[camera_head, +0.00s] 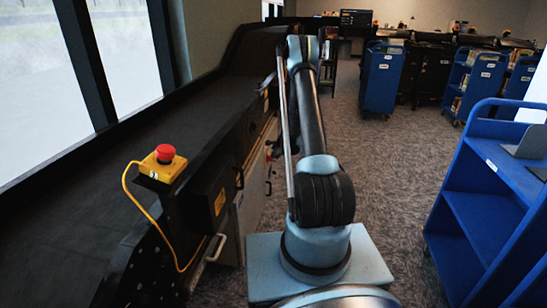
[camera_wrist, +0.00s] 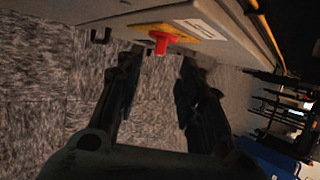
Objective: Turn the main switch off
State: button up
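In the wrist view, the main switch (camera_wrist: 161,43) is a red knob on a yellow plate (camera_wrist: 178,31), mounted on a grey cabinet face. My gripper (camera_wrist: 160,60) is open, its two dark fingers spread apart. The red knob shows in the gap between the fingertips, at or just beyond their ends. I cannot tell whether a finger touches it. Nothing is held between the fingers. In the head view my arm reaches forward along the machine's side; the switch is hidden there and my gripper cannot be made out clearly.
A red mushroom button (camera_head: 166,153) on a yellow box (camera_head: 161,168) sits at the edge of the black conveyor (camera_head: 95,185) on the left. A blue cart (camera_head: 484,215) stands close on the right. Carpeted floor (camera_head: 392,170) lies clear between. More blue carts (camera_head: 381,82) stand farther back.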

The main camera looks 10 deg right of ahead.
jog(key=shift+v, duration=0.8)
